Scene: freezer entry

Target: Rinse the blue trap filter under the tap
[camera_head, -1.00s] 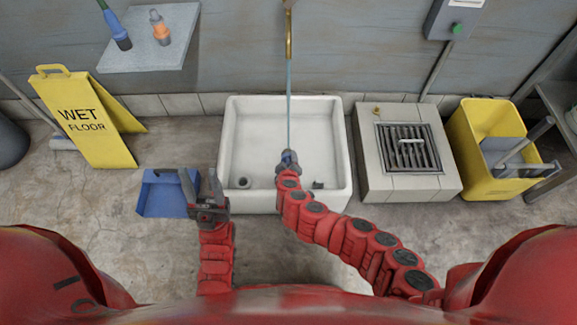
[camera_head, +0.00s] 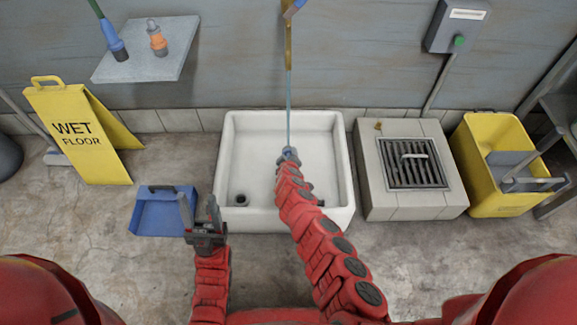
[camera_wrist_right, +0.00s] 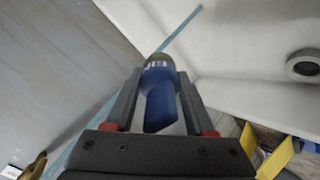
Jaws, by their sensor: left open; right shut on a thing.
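My right gripper (camera_head: 289,155) is shut on the blue trap filter (camera_wrist_right: 160,98) over the white sink (camera_head: 240,150). A thin stream of water (camera_head: 289,105) falls from the brass tap (camera_head: 288,45) and meets the gripper in the head view. In the wrist view the stream (camera_wrist_right: 183,27) passes at the filter's far end; I cannot tell if it touches. My left gripper (camera_head: 199,212) is open and empty, left of the sink's front corner.
A blue dustpan (camera_head: 160,215) lies on the floor beside my left gripper. A yellow wet-floor sign (camera_head: 75,135) stands at the left. A floor drain block (camera_head: 405,200) and a yellow mop bucket (camera_head: 490,140) stand right of the sink. A wall shelf (camera_head: 160,68) holds two bottle-like things.

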